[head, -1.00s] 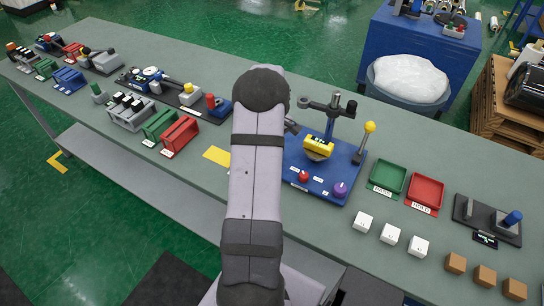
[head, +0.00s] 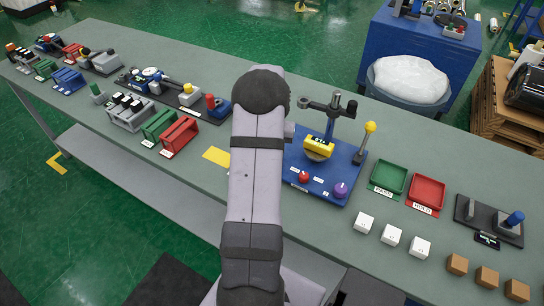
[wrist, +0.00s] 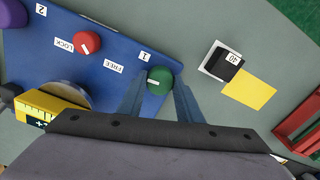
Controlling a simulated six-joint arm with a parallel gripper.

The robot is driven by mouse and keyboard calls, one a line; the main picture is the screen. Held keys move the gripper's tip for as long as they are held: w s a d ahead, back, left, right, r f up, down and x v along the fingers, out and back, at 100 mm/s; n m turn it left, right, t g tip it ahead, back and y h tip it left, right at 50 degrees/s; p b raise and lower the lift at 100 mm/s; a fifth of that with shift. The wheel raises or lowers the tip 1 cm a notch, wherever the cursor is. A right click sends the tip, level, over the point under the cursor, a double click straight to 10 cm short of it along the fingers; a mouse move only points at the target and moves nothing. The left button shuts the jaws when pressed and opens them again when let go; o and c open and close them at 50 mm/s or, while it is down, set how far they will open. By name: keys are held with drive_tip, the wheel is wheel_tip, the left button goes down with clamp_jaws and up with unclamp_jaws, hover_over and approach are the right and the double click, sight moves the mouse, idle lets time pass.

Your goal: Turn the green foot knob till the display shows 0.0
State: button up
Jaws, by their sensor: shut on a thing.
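The green foot knob (wrist: 160,80) is on the blue base plate (wrist: 110,75) by the label 1 in the wrist view, a white mark on its top. My gripper (wrist: 160,98) is shut on it, one finger on each side. In the head view my arm hides the knob and the gripper. The yellow display block (head: 319,145) stands on the plate; it also shows, partly cut off, in the wrist view (wrist: 38,104). Its reading is too small and cut off to tell.
A red knob (wrist: 88,42) sits between the LOCK and FREE labels. A purple knob (head: 340,189) is at the plate's front right. A black block marked 40 (wrist: 222,62) and a yellow sheet (wrist: 249,88) lie beside the plate. A yellow-topped lever (head: 369,128) stands at the right.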

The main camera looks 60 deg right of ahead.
drive_tip(key=m, duration=0.4)
drive_tip(key=shift+d+m, duration=0.1)
drive_tip(key=shift+m, duration=1.8)
drive_tip(key=shift+r, duration=0.1)
drive_tip(key=o, duration=1)
drive_tip(key=shift+o, duration=0.2)
drive_tip(key=shift+r+b, duration=1.25)
drive_tip(key=shift+r, duration=2.4)
